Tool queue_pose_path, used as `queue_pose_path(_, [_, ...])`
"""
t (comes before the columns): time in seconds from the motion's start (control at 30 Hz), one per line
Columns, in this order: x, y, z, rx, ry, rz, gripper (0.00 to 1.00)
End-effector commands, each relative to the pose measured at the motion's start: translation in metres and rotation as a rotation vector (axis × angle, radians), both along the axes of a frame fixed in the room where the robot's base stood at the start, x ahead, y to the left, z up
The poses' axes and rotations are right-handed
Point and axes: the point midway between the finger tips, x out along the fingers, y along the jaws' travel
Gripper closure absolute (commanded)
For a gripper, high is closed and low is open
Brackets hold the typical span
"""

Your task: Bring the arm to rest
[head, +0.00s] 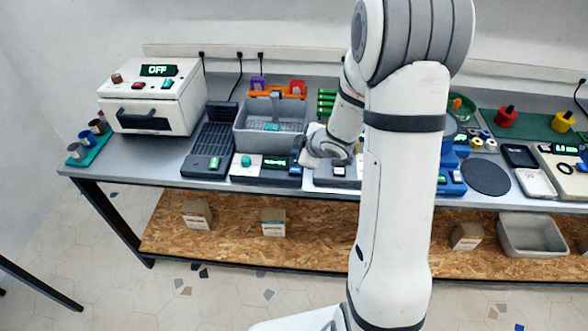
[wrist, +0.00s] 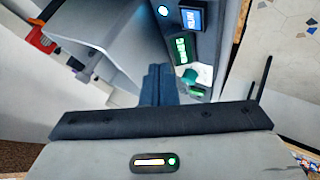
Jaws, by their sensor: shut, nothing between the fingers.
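My white and grey arm stands in front of the bench in the head view, with its wrist bent down over the middle of the bench. My gripper (wrist: 158,80) shows in the wrist view with its dark fingers together and nothing between them. In the head view the fingers are hard to make out beside the wrist. A grey bin (head: 243,138) stands left of the wrist; it also fills the upper left of the wrist view (wrist: 110,45). A small device (head: 249,173) with a teal knob and a green display lies close by; the display (wrist: 181,48) shows beyond the fingertips.
A white machine (head: 188,100) reading OFF stands at the left, beside a teal tray (head: 78,159) of cups. A dark slotted rack (head: 206,146) lies left of the bin. A round black mat (head: 486,177) and a green mat (head: 540,130) lie right of my arm. The lower shelf (head: 330,246) holds small boxes.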

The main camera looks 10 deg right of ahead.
Motion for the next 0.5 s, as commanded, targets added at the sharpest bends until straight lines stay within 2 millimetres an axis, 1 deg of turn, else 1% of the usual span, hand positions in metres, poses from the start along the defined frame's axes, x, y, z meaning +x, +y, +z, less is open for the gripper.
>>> queue_pose_path(0.23, [0.000, 0.000, 0.000, 0.000, -0.001, -0.001, 1.00])
queue_pose_path(0.33, [0.000, -0.003, 0.006, -0.009, 0.000, -0.026, 1.00])
queue_pose_path(0.37, [-0.001, -0.005, 0.011, -0.014, -0.001, -0.044, 1.00])
queue_pose_path(0.43, [-0.004, -0.012, 0.026, -0.031, 0.002, -0.111, 1.00])
queue_pose_path(0.5, [-0.011, -0.023, 0.046, -0.048, 0.012, -0.210, 1.00])
